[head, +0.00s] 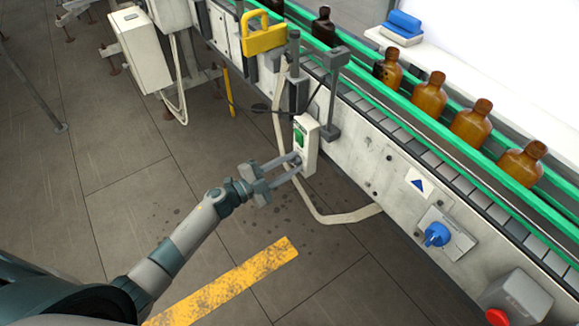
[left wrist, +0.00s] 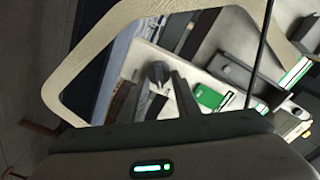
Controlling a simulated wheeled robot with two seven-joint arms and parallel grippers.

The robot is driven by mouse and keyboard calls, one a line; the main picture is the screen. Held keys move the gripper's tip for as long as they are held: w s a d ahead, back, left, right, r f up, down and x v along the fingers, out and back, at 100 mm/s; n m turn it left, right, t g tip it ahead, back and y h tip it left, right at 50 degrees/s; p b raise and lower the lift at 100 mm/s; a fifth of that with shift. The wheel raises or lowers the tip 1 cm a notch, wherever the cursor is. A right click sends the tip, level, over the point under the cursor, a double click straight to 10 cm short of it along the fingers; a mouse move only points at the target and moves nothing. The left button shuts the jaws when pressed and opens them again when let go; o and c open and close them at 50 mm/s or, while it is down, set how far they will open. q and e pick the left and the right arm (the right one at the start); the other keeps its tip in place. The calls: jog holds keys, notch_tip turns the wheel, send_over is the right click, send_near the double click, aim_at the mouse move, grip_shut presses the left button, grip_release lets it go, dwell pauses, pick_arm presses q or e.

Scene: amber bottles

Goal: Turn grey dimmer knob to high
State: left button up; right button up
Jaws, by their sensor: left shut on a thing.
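A narrow white control box (head: 311,150) with a green panel (head: 300,135) is fixed to the conveyor's side. My left gripper (head: 297,162) reaches it from the lower left, fingertips at the lower part of its face, shut on the grey dimmer knob. The fingers hide most of the knob in the head view. In the left wrist view the grey knob (left wrist: 158,72) shows on the white box, beside the green panel (left wrist: 210,97). I cannot read the knob's setting. My right gripper is not in view.
A pale cable (head: 325,217) loops below the box. A blue knob (head: 436,234) and a grey box (head: 520,297) with a red button (head: 497,317) are farther right. Amber bottles (head: 470,122) stand on the conveyor. A yellow padlock (head: 264,36) is above left.

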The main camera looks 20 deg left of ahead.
pick_arm(q)
jog(key=m+b, duration=0.1)
jog(key=m, duration=0.2)
jog(key=f+m+b, duration=0.1)
jog(key=m+b, duration=0.1)
jog(key=shift+s+m, duration=0.1)
jog(key=shift+m, duration=0.3)
jog(key=m+b, duration=0.2)
jog(key=m, duration=0.1)
jog(key=shift+f+m, duration=0.15)
jog(key=shift+m, duration=0.15)
jog(key=shift+m+b, duration=0.95)
jog(key=shift+m, duration=0.15)
jog(key=shift+m+b, duration=0.4)
jog(key=shift+m, duration=0.3)
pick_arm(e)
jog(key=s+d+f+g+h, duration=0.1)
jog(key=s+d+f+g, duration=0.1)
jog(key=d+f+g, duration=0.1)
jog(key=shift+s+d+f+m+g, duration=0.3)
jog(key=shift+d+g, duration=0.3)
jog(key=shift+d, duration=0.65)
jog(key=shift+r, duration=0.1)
pick_arm(q)
jog(key=o, duration=1)
jog(key=shift+o, duration=0.2)
